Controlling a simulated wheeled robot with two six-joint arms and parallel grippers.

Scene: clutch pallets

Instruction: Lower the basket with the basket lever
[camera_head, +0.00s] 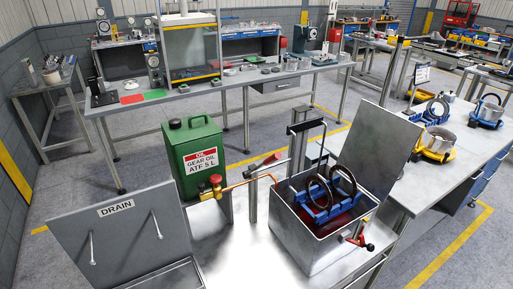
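The blue basket (325,213) holds dark ring-shaped plates (318,192) and sits inside the open metal tank (310,252). Dark red oil (345,221) shows around and below it; the plates stand clear of the oil, while the basket's underside is hidden. A metal lifting frame with a dark top bar (306,127) rises behind the tank. A lever with a red end (272,158) sticks out at the post (253,190) left of the tank; I cannot tell for sure that it is the basket lever. Neither of my grippers is in view.
The tank's lid (378,140) stands open on the right. A green oil can (193,155) with a red-knobbed tap (215,181) and copper pipe stands left. A red-handled valve (360,240) is on the tank's front. The DRAIN panel (118,240) is at the lower left.

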